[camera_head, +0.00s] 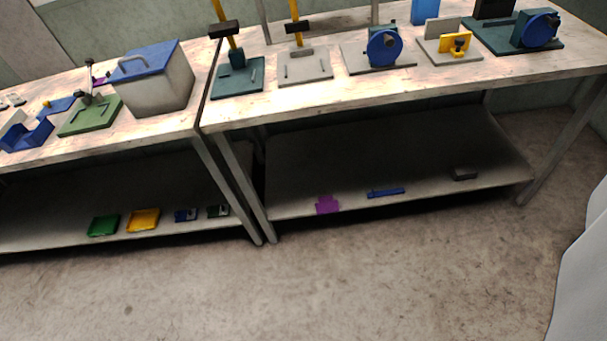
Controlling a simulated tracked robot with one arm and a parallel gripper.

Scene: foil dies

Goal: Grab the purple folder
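A small flat purple piece (327,205) lies near the front edge of the lower shelf of the right-hand table, close to that table's left front leg. It is the only clearly purple thing on the shelves; at this size I cannot tell its details. My gripper does not show in the head camera view, so I cannot see its fingers.
The lower shelf (420,150) also holds a blue bar (386,192) and a dark block (464,174). The left shelf holds a green piece (103,225) and a yellow piece (143,220). Presses and a lidded box (160,88) stand on the tabletops. The floor (350,285) in front is clear.

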